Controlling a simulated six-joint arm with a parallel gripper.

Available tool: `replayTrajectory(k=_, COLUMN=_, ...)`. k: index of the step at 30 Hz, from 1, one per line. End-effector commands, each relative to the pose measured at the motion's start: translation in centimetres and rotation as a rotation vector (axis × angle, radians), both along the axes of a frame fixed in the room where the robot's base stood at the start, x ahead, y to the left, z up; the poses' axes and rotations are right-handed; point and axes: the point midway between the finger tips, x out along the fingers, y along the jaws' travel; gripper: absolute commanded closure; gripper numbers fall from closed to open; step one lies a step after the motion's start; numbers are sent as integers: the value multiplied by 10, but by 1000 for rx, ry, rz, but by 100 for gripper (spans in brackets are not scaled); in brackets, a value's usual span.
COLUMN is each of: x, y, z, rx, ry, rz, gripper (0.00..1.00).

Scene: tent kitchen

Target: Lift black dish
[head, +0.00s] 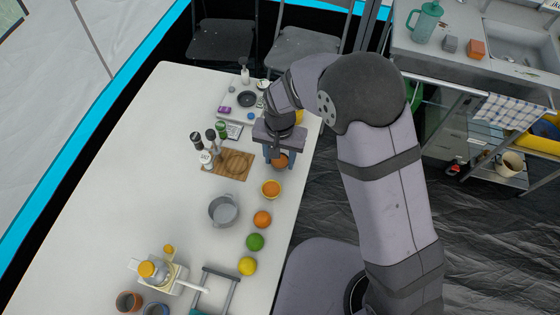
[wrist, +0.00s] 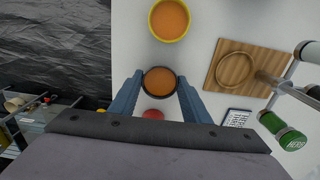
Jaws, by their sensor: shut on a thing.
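The black dish (wrist: 159,94) is a small round bowl with a dark rim and orange-brown contents. In the wrist view it sits between the two fingertips of my gripper (wrist: 160,82), which is shut on it, one finger on each side. In the head view my gripper (head: 279,153) points down near the table's right edge, and the dish (head: 281,161) shows partly below it, the rest hidden by the gripper. I cannot tell whether the dish touches the table.
A yellow bowl (wrist: 187,33) with orange contents stands close by. A wooden board (head: 217,169), bottles (head: 197,141) and a tray (head: 227,111) stand left and behind. A grey pot (head: 223,210) and fruit (head: 255,242) lie nearer. The table's left side (head: 110,190) is clear.

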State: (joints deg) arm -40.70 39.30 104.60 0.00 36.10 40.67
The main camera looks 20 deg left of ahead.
Motion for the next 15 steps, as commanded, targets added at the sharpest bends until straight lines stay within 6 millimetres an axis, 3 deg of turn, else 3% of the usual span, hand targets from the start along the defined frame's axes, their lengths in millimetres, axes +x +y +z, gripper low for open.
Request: replayTrajectory(k=15, x=0, y=0, z=51, rx=1, ry=-1, rz=0, gripper=70)
